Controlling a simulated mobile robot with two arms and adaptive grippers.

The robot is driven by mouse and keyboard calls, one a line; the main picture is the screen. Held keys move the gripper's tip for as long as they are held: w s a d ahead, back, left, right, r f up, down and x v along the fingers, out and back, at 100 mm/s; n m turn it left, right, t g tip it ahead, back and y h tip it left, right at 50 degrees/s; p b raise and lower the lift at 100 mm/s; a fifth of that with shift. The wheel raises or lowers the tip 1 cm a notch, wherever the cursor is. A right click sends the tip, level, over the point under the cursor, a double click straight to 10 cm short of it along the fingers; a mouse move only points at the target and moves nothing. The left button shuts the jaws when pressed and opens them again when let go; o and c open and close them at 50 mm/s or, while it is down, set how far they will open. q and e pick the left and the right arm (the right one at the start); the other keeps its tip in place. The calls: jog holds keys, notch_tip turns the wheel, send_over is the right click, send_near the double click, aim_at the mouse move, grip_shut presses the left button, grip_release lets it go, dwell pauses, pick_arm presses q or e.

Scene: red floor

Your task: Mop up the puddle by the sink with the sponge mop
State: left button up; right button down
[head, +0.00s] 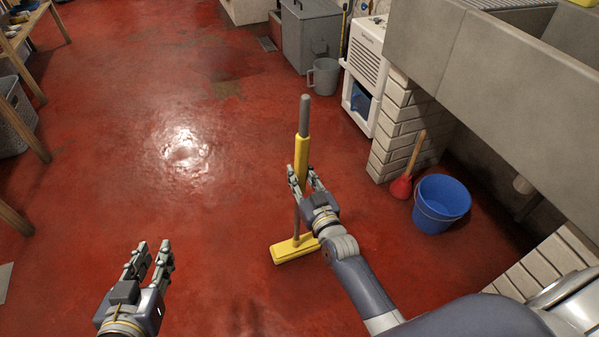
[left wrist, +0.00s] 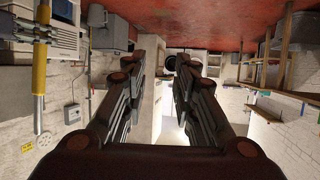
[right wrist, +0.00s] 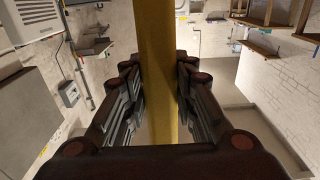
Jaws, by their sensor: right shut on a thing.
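The sponge mop (head: 301,150) stands roughly upright, with a grey-tipped yellow handle and a yellow head (head: 290,251) low at the floor. My right gripper (head: 304,178) is shut on its handle; the yellow handle (right wrist: 158,60) passes between the fingers in the right wrist view. My left gripper (head: 150,252) is open and empty at lower left, well apart from the mop; its spread fingers show in the left wrist view (left wrist: 168,70). The grey sink (head: 480,75) is at the upper right. I cannot clearly make out the puddle; a bright glossy patch may be only reflected light.
A blue bucket (head: 441,204) and a red plunger (head: 402,187) stand under the sink beside a white brick pier (head: 395,135). A grey jug (head: 324,77), a grey bin (head: 311,35) and a white heater (head: 366,60) are further back. Red floor left of the mop is clear.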

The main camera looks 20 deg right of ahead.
pick_arm(q)
jog(key=shift+s+f, duration=0.15)
jog(key=shift+f, duration=0.1)
pick_arm(e)
jog(key=shift+s+f, duration=0.2)
jog(key=shift+f, duration=0.2)
jog(key=shift+s, duration=0.1)
